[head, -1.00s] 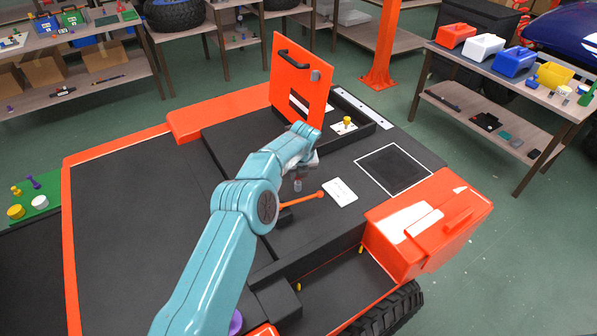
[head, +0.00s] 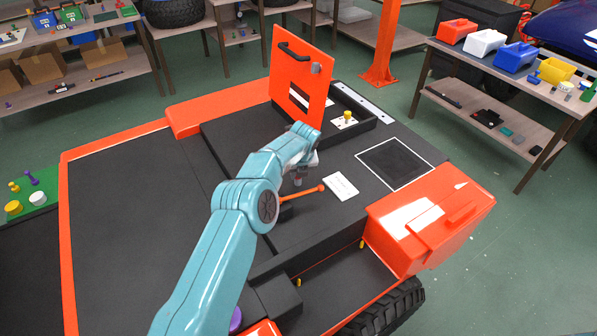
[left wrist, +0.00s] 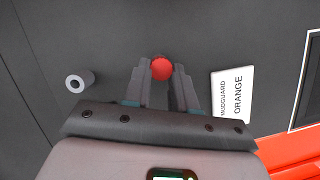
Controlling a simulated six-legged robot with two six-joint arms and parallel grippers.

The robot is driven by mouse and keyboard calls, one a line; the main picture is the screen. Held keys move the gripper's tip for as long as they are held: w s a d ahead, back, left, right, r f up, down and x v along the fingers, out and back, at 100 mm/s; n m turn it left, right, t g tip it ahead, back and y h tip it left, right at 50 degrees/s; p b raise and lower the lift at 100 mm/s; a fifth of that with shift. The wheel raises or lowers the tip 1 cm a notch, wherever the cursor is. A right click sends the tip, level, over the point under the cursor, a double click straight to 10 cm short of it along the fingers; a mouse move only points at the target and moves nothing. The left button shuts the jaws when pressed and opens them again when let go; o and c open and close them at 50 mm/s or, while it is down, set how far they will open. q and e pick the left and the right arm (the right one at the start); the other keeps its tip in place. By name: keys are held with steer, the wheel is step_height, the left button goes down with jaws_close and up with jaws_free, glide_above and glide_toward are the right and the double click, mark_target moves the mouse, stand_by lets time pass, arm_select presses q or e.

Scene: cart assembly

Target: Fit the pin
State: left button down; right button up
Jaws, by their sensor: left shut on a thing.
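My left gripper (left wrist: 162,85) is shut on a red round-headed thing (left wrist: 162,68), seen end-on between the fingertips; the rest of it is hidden. In the head view the left gripper (head: 300,166) hangs over the dark deck (head: 235,140). A small grey cylinder (head: 298,181) shows just below it; I cannot tell whether it is held or stands on the deck. In the left wrist view a grey tube with a hole (left wrist: 80,81) stands left of the fingers, apart from them. An orange rod with a rounded end (head: 308,192) shows beside the gripper. My right gripper is not in view.
A white label card (head: 341,187), reading "mudguard orange", lies right of the gripper. An upright orange panel (head: 299,85) stands behind it. A yellow knob (head: 347,117) sits on a white plate. An orange box (head: 430,215) is at the right; a framed dark square (head: 395,164) lies flat.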

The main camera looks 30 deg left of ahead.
arm_select(q)
steer(key=c, duration=0.8)
jaws_free()
steer(key=shift+c, duration=0.2)
steer(key=b+v, duration=0.2)
steer(key=v, duration=1.4)
steer(key=shift+r, duration=0.15)
